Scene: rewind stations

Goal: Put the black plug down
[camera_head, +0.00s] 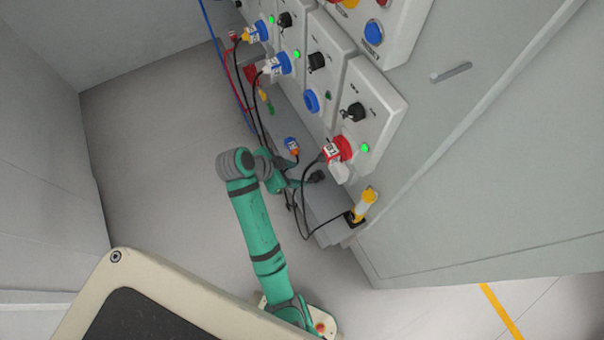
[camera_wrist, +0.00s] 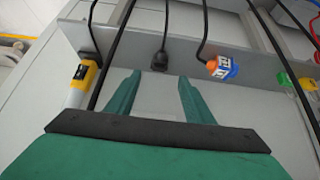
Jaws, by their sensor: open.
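The black plug (camera_head: 316,177) sits on the grey ledge (camera_head: 325,208) below the panels. In the wrist view, the black plug (camera_wrist: 160,61) shows just beyond the fingertips, lined up with the gap between them, with its cable running up out of the picture. My gripper (camera_head: 299,184) is at the ledge beside the plug. In the wrist view, my gripper (camera_wrist: 159,79) has its two green fingers apart with nothing between them. I cannot tell whether a fingertip touches the plug.
A blue-and-orange plug (camera_wrist: 221,68) lies to the right on the ledge. A yellow plug (camera_wrist: 83,75) is to the left. Black cables (camera_head: 304,205) hang close to my gripper.

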